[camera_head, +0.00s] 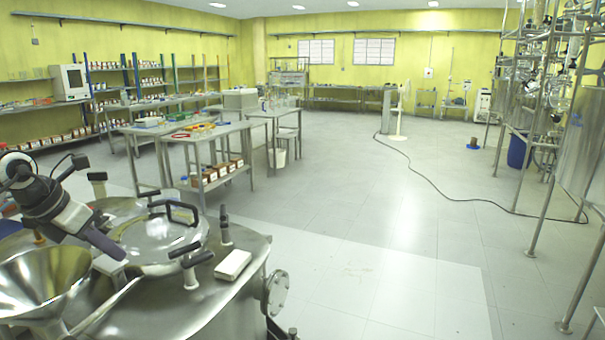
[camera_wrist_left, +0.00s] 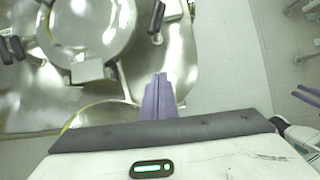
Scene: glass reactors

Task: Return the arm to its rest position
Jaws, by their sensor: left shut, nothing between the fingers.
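My left gripper (camera_head: 107,244) comes in from the left in the head view. Its purple fingers are shut and empty, pointing down to the right over the steel reactor, between the funnel and the round glass lid. In the left wrist view the shut fingers (camera_wrist_left: 158,98) show over the reactor top, with nothing between them. Two thin purple fingers, seemingly my right gripper (camera_wrist_left: 306,95), show at the right edge of that view, and their opening is unclear.
The steel reactor (camera_head: 215,295) has a round glass lid (camera_head: 160,240), a wide funnel (camera_head: 40,280), black-handled clamps and a white block (camera_head: 233,265). Work tables (camera_head: 210,133) stand behind it. A glassware frame (camera_head: 545,150) stands at right. The middle floor is clear except for a cable.

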